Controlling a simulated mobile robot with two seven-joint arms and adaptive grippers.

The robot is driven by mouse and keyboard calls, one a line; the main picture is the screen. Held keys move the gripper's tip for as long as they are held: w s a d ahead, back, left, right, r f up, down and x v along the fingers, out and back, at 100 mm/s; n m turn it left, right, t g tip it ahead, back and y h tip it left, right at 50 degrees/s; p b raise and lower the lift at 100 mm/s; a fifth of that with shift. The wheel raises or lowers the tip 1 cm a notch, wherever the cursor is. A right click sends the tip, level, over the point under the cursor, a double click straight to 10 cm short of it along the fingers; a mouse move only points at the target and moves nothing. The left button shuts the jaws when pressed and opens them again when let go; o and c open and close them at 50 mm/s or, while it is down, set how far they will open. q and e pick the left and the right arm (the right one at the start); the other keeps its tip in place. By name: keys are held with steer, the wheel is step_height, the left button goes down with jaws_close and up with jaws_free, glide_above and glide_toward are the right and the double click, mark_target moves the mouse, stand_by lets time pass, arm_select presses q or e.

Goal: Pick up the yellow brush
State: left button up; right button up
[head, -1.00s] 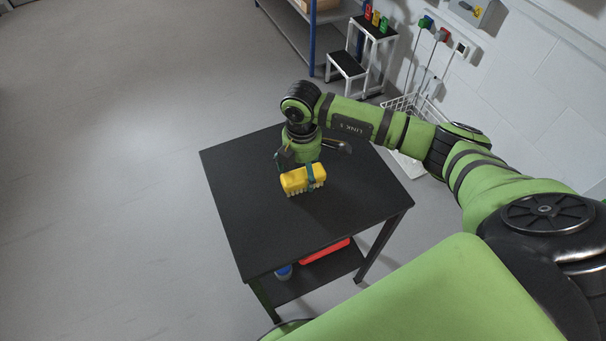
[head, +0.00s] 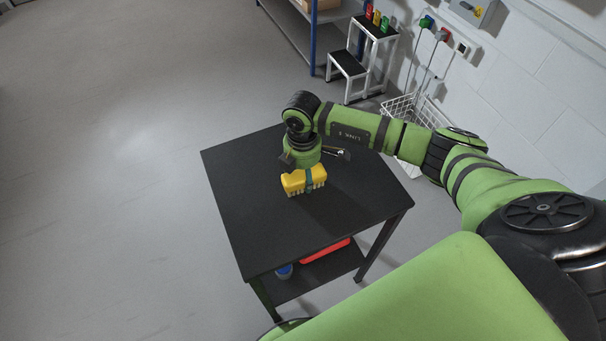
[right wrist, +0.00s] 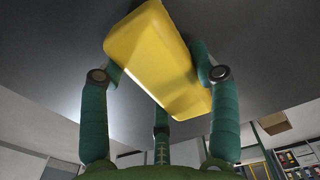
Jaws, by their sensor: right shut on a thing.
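The yellow brush (head: 303,181) is a yellow block with pale bristles along its lower edge. In the head view it is at the middle of the black table (head: 240,215). My right gripper (head: 308,174) is at the brush, with a finger across its near side. In the right wrist view the brush (right wrist: 155,62) sits between the green fingers of the gripper (right wrist: 158,75), which are shut on it. The bristles are hidden there. I cannot tell whether the brush touches the table top. My left gripper is not in view.
A red thing (head: 325,251) and a blue thing (head: 284,271) are on the table's lower shelf. A step stool (head: 350,64), a white wire basket (head: 405,109) and a blue-framed shelf (head: 313,40) stand behind. Open floor lies to the left.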

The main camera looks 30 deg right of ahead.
steer(key=r, duration=0.1)
steer(key=r+b, duration=0.1)
steer(key=r, duration=0.2)
steer(key=shift+s+d, duration=0.1)
steer(key=shift+d, duration=0.15)
steer(key=s+d+r+b, duration=0.1)
steer(key=s+d+r, duration=0.1)
steer(key=s+d+r+b, duration=0.1)
steer(key=s+d+r, duration=0.1)
steer(key=s, duration=0.1)
steer(key=s+d+r+b, duration=0.1)
steer(key=s+d, duration=0.1)
steer(key=shift+s+r, duration=0.3)
steer(key=shift+r, duration=0.1)
steer(key=shift+s+d+r, duration=0.5)
steer(key=shift+s+r, duration=0.1)
